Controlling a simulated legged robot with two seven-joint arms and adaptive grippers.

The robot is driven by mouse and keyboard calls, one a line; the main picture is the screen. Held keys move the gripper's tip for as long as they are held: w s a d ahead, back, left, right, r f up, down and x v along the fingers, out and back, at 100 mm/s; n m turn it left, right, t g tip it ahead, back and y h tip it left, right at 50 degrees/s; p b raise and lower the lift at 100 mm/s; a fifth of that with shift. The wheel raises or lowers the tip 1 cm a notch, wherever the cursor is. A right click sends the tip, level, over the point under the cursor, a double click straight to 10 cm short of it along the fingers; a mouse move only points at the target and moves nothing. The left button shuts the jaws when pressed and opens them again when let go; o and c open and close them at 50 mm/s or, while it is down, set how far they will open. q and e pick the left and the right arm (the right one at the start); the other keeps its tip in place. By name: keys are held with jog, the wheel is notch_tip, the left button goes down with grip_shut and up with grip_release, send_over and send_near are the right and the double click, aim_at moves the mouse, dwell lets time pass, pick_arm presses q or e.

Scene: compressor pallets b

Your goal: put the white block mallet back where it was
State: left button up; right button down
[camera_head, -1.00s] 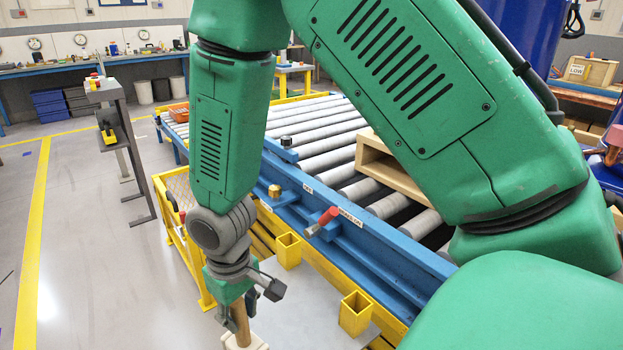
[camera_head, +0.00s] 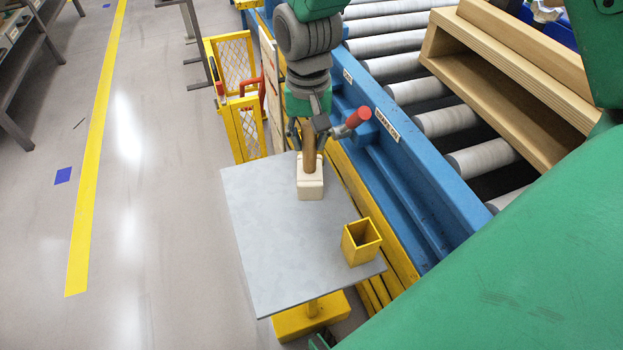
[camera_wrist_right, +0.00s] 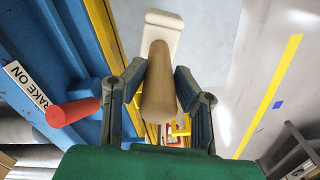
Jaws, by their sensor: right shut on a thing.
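The white block mallet has a pale block head (camera_head: 310,187) and a brown wooden handle (camera_head: 309,155). My right gripper (camera_head: 309,140) is shut on the handle, with the head hanging below. The head shows over the far part of the grey tabletop (camera_head: 285,250); whether it touches the surface I cannot tell. In the right wrist view the handle (camera_wrist_right: 157,90) sits between the fingers and the white head (camera_wrist_right: 160,32) lies beyond them. A yellow square holder (camera_head: 361,243) stands at the tabletop's right edge. My left gripper is not in view.
The blue conveyor frame (camera_head: 400,165) with rollers runs along the right, carrying a wooden box (camera_head: 510,80). A red-handled brake lever (camera_head: 357,117) is close to the right of my gripper. A yellow mesh cart (camera_head: 240,130) stands behind.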

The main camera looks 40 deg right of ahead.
aim_at(313, 172)
jog(key=shift+w+d+f, duration=0.15)
jog(key=shift+d+f, duration=0.1)
jog(key=shift+f, duration=0.25)
jog(key=f, duration=0.2)
jog(key=d+f+b, duration=0.1)
jog(key=f, duration=0.2)
jog(key=shift+d+f, duration=0.1)
jog(key=shift+f, duration=0.05)
jog(key=f, duration=0.1)
jog(key=a+f+b, duration=0.1)
jog(key=f, duration=0.1)
jog(key=shift+f, duration=0.45)
jog(key=shift+d, duration=0.2)
jog(key=c, duration=1.3)
grip_release()
jog(key=shift+d+f, duration=0.1)
jog(key=shift+d, duration=0.05)
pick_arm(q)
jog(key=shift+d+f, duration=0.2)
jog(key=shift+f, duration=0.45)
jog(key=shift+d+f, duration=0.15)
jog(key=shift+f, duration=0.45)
pick_arm(e)
jog(key=shift+o, duration=0.2)
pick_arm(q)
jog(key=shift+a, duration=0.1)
